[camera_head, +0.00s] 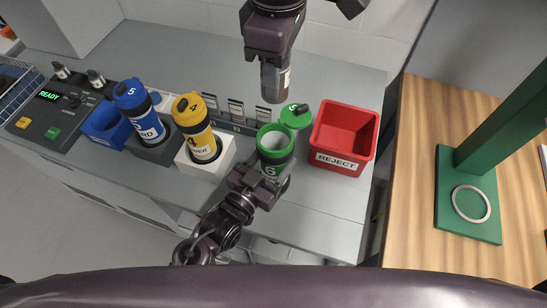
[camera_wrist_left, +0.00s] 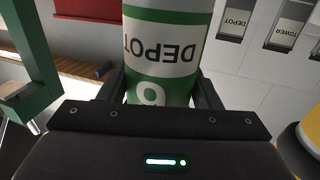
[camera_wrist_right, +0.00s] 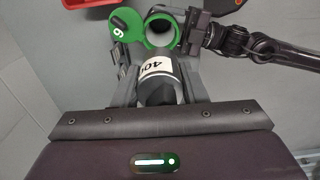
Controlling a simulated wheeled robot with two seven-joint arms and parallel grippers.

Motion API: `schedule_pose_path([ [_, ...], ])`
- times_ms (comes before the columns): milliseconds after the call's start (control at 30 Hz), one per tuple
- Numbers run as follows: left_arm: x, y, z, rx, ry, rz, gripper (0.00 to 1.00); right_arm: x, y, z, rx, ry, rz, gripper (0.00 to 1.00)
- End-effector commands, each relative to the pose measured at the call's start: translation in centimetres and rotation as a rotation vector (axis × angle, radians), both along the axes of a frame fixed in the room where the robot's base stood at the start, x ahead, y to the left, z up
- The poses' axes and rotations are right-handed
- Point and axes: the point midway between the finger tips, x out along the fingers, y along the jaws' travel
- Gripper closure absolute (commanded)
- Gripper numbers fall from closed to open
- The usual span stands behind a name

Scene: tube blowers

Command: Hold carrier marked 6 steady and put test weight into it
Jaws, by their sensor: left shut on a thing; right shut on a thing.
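The green carrier marked 6 (camera_head: 274,148) stands upright with its mouth open. Its green lid (camera_head: 296,116) is swung to the side, with a 6 on it in the right wrist view. My left gripper (camera_head: 262,183) is shut on the carrier's lower body, whose DEPOT label (camera_wrist_left: 162,52) shows in the left wrist view. My right gripper (camera_head: 274,84) is shut on the test weight (camera_wrist_right: 158,76), a dark cylinder with a white label partly reading 40. The weight is above and apart from the carrier, on its far side in the head view.
A red REJECT bin (camera_head: 345,138) stands right of the carrier, close to the lid. Yellow carrier 4 (camera_head: 195,127) and blue carrier 5 (camera_head: 140,112) stand in holders to the left. A control panel reading READY (camera_head: 58,108) is at far left.

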Motion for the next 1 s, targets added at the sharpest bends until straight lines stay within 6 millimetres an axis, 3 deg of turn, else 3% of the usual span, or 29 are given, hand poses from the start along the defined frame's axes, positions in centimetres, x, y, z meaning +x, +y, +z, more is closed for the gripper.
schedule_pose_path([
  [167, 0.0, 0.0, 0.0, 0.001, 0.001, 0.001, 0.72, 0.0, 0.0, 0.0, 0.001, -0.001, 0.038, 0.97],
  [333, 0.0, 0.0, 0.0, 0.001, 0.001, 0.001, 0.72, 0.1, 0.1, -0.6, 0.0, -0.005, 0.26, 0.97],
  [1000, 0.0, 0.0, 0.0, 0.001, 0.001, 0.001, 0.72, 0.3, 0.3, -4.5, -0.007, -0.01, 1.798, 0.97],
])
